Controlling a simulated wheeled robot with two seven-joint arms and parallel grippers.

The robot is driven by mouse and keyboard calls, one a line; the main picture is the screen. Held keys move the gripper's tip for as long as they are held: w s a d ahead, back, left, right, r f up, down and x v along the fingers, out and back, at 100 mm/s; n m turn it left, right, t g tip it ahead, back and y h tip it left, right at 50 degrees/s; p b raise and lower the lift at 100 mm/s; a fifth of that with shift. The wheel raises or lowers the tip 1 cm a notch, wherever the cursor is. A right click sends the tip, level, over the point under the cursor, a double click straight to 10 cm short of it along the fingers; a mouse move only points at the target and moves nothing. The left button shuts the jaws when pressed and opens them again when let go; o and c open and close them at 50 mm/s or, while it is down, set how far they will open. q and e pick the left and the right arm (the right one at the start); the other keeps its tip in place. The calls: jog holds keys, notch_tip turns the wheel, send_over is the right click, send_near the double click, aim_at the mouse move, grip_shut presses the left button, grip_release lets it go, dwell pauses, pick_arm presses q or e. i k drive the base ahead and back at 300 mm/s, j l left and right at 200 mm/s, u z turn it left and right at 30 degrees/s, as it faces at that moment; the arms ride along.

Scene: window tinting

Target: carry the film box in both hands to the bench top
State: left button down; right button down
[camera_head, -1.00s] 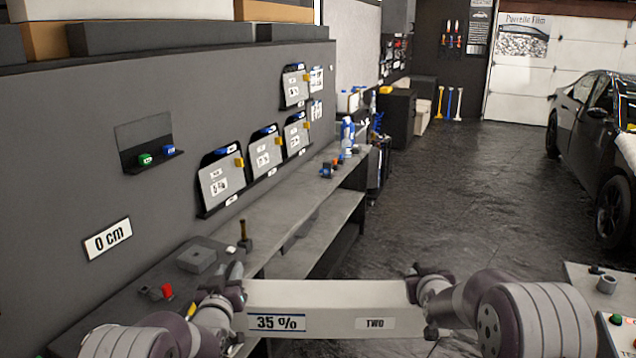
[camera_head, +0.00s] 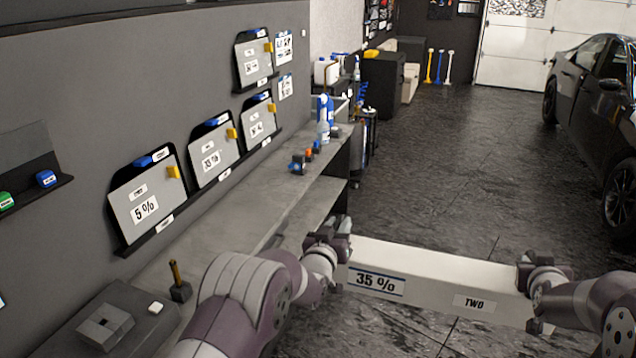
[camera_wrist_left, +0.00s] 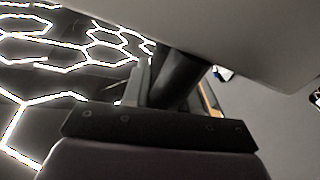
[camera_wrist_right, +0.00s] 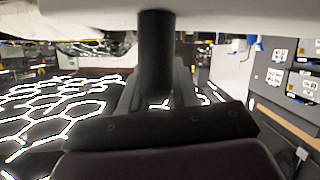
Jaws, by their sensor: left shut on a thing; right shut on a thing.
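The film box (camera_head: 430,285) is a long white box labelled "35 %" and "TWO". It hangs between my two grippers over the floor, its right end lower in the head view. My left gripper (camera_head: 338,250) is shut on its left end, and my right gripper (camera_head: 530,290) is shut on its right end. The box fills the top of the left wrist view (camera_wrist_left: 220,30) and shows as a pale strip in the right wrist view (camera_wrist_right: 90,18). The fingertips are partly hidden. The grey bench top (camera_head: 235,225) runs along the wall, left of the box.
Spray bottles (camera_head: 323,120) and small blue and orange items (camera_head: 298,163) stand at the bench's far end. A grey block (camera_head: 104,328) and a dark upright tool (camera_head: 179,282) are at the near left. A black car (camera_head: 600,110) stands at right. The middle floor is clear.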

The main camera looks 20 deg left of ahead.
aim_at(241, 225)
jog(key=i, duration=1.55)
jog(key=i+u, duration=0.2)
jog(key=i, duration=0.6)
jog(key=i+l+u, duration=0.25)
jog(key=i, duration=0.5)
jog(key=u, duration=0.4)
jog(key=i+u, duration=0.1)
jog(key=u, duration=0.25)
jog(key=i+u, duration=0.1)
jog(key=u, duration=0.3)
jog(key=l+u, duration=0.1)
jog(key=u, duration=1.3)
